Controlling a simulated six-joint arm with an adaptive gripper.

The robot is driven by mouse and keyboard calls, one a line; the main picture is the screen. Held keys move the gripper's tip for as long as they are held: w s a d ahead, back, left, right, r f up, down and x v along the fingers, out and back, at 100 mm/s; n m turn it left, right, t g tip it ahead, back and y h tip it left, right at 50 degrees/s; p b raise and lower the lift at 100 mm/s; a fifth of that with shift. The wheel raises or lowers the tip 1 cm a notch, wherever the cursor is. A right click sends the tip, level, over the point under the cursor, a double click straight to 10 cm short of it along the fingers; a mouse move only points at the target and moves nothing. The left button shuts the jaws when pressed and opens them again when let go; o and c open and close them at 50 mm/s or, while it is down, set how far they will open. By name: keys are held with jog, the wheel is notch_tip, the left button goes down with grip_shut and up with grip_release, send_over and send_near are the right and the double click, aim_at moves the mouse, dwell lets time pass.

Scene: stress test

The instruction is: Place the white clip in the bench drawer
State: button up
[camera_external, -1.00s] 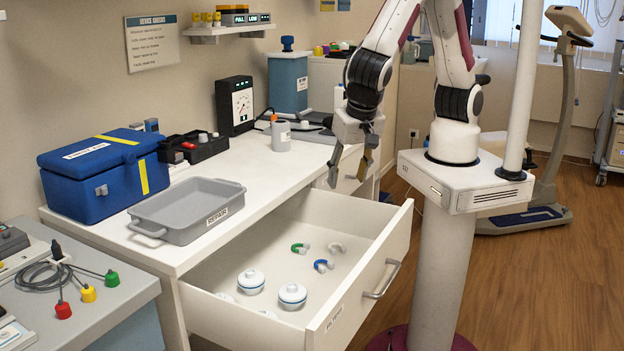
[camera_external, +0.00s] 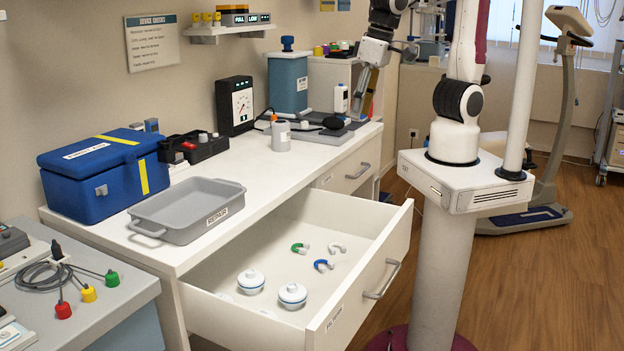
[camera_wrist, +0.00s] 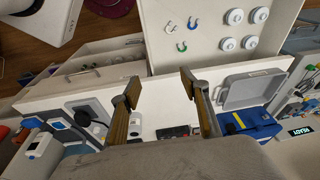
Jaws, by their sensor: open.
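The white clip (camera_external: 337,247) is a small U shape lying on the floor of the open bench drawer (camera_external: 375,230), towards its far end. In the wrist view the white clip (camera_wrist: 170,27) lies close to a green clip and a blue clip, with nothing touching it. My gripper (camera_external: 365,92) is up at the far end of the bench, away from the drawer, with its fingers pointing down. In the wrist view my gripper (camera_wrist: 160,80) has its two fingers wide apart and nothing between them.
The drawer also holds a green clip (camera_external: 300,248), a blue clip (camera_external: 323,265) and several white round pots (camera_external: 293,295). The bench's front middle is clear.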

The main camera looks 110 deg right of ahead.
jog(key=s+d+r+n+t+y, duration=0.1)
jog(key=s+d+r+n+t, duration=0.2)
jog(key=s+n, duration=0.5)
jog(key=shift+s+d+r, duration=0.75)
jog(key=shift+s+r, duration=0.1)
jog(key=shift+r, duration=0.05)
dwell(0.9)
